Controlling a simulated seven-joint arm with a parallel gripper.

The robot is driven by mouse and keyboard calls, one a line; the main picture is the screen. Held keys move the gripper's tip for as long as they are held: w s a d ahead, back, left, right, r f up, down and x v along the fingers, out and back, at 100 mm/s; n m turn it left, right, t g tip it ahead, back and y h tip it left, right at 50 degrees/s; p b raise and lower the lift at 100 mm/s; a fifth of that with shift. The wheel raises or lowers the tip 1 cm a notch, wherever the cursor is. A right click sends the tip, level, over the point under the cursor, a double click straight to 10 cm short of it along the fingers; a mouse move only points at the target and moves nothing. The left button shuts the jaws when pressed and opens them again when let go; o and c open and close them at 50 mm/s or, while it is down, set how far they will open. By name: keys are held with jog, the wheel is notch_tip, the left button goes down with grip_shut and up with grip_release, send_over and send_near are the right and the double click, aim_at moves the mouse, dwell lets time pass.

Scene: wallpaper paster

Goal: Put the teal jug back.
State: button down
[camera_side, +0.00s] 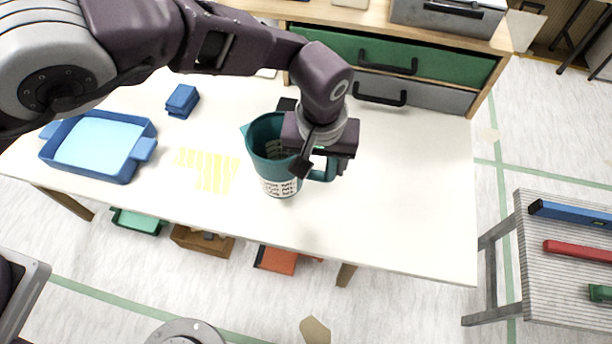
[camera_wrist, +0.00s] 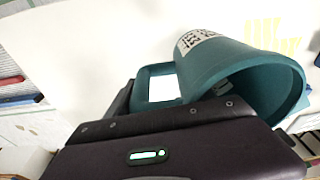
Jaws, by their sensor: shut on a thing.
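The teal jug (camera_side: 262,135) is over the middle of the white table in the side view, close to upright, with its open mouth up and a white printed label on its lower front. My gripper (camera_side: 322,168) is at its right side, shut on the jug's handle. In the wrist view the jug (camera_wrist: 240,62) lies just beyond my gripper (camera_wrist: 150,108), its handle loop reaching into the jaws. The fingertips are mostly hidden. I cannot tell whether the jug's base touches the table.
Yellow striped marks (camera_side: 207,170) are left of the jug on the white table (camera_side: 410,210). A blue tray (camera_side: 98,148) and blue block (camera_side: 182,101) are farther left. A drawer unit (camera_side: 420,50) with a grey box (camera_side: 447,15) stands behind. The table's right side is clear.

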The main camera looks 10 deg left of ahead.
aim_at(318, 173)
jog(key=shift+f, duration=2.3)
jog(key=shift+f, duration=0.1)
jog(key=shift+c, duration=1.8)
grip_release()
notch_tip(318, 173, up, 12)
jog(key=s, duration=0.1)
jog(key=shift+s, duration=0.35)
jog(key=shift+d, duration=0.1)
